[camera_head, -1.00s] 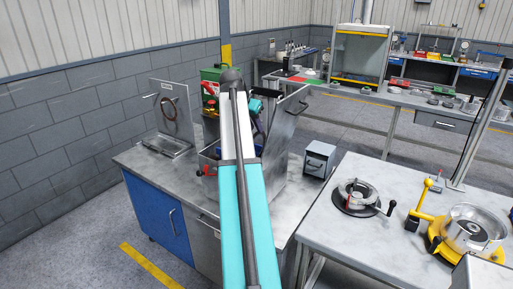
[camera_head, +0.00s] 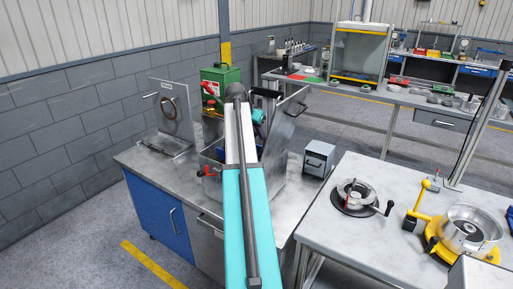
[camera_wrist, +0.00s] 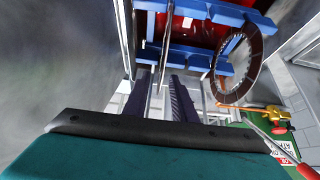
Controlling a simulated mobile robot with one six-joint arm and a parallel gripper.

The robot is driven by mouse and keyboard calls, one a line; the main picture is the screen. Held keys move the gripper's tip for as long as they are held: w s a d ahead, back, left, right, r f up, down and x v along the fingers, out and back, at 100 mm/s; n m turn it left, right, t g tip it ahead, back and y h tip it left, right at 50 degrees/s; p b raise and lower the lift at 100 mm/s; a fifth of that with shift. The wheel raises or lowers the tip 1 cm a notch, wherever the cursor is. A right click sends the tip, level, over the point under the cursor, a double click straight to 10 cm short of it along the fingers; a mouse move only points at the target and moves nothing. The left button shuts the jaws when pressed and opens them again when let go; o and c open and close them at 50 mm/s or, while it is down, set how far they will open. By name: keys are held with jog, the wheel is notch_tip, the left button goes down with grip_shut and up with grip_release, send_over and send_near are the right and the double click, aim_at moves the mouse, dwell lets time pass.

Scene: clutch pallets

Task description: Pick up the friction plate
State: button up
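In the wrist view a brown ring-shaped friction plate (camera_wrist: 217,78) stands on edge at the right, beside blue slotted holders (camera_wrist: 200,10) over red liquid. My gripper (camera_wrist: 166,84) has two dark fingers with a gap between them and nothing in it. The plate is to the right of the fingers and apart from them. In the head view my arm hides the fingers and most of the metal tank (camera_head: 272,190). Another brown ring (camera_head: 169,108) shows on an upright metal panel at the left; I cannot tell whether the two are the same.
A raised metal lid (camera_head: 292,122) stands right of my arm. A green canister (camera_head: 221,84) is behind the tank; its label shows in the wrist view. A small grey box (camera_head: 319,158) stands at the right. The right-hand table holds a round fixture (camera_head: 357,194) and a yellow-based one (camera_head: 470,232).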

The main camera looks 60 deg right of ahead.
jog(key=shift+c, duration=0.2)
grip_shut()
dwell(1.4)
